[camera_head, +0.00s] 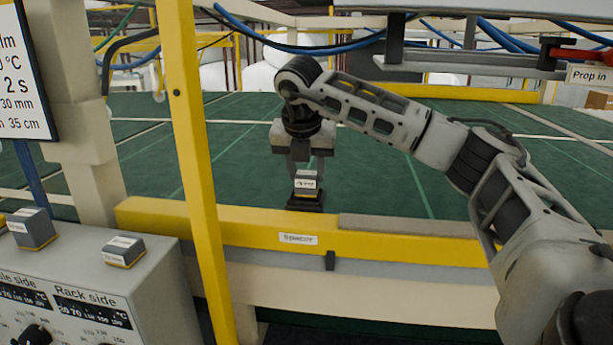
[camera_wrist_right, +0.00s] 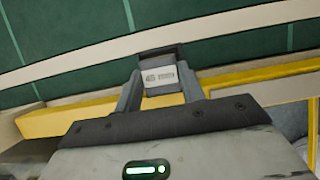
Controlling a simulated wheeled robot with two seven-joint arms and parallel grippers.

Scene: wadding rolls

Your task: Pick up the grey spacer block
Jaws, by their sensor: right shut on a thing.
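My right gripper (camera_head: 306,178) reaches down beyond the yellow rail and is shut on a small grey block (camera_head: 306,187) with a white label and a thin yellow band. In the right wrist view the block (camera_wrist_right: 161,78) sits between the two fingers, its label facing the camera. A dark piece (camera_head: 305,202) shows just below the block; I cannot tell whether it is part of it, or whether the block touches the surface below. The label is too small to read. My left gripper is not in view.
A yellow rail (camera_head: 400,235) crosses in front of the green bed (camera_head: 235,150). A yellow post (camera_head: 190,150) rises left of the gripper. Two more grey blocks, a taller one (camera_head: 34,230) and a flatter one (camera_head: 123,250), sit on the control box (camera_head: 150,285). Blue hoses hang above.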

